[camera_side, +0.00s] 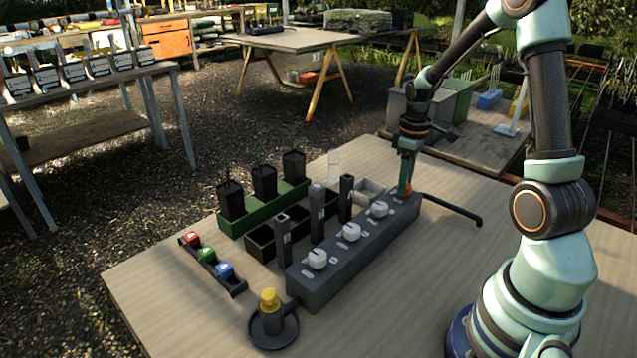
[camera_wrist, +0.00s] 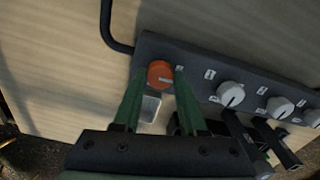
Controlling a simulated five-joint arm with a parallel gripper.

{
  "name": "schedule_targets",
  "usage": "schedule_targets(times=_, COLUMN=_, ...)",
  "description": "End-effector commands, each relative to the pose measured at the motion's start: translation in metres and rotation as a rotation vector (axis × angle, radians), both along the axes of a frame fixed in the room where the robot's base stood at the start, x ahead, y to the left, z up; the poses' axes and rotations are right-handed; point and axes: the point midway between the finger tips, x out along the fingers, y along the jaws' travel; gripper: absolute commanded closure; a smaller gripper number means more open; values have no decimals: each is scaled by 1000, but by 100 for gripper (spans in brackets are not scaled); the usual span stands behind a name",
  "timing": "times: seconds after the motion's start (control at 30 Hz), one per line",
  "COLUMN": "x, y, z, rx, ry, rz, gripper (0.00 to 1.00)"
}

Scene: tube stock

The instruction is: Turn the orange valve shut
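The orange valve (camera_wrist: 160,74) is a round knob with a pale mark at the end of the dark manifold block (camera_wrist: 205,58), beside three white knobs. In the side view the orange valve (camera_side: 408,188) shows at the far end of the block (camera_side: 335,275), partly hidden by my fingers. My gripper (camera_side: 404,180) points down at the valve. In the wrist view the fingers of my gripper (camera_wrist: 157,73) are apart, one on each side of the orange knob. I cannot tell whether they touch it.
White knobs (camera_side: 352,232) line the block. A dark bent pipe (camera_side: 455,207) leaves its far end. Black pots (camera_side: 264,182) in a green tray, upright dark posts (camera_side: 283,240), coloured buttons (camera_side: 207,254) and a yellow-topped piece (camera_side: 269,300) stand nearby.

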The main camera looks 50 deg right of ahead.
Motion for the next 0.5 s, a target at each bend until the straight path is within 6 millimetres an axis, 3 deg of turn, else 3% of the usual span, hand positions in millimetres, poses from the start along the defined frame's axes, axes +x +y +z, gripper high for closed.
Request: schedule_targets(times=0.5, x=0, y=0, z=1, rx=0, ry=0, rz=-145, gripper=100)
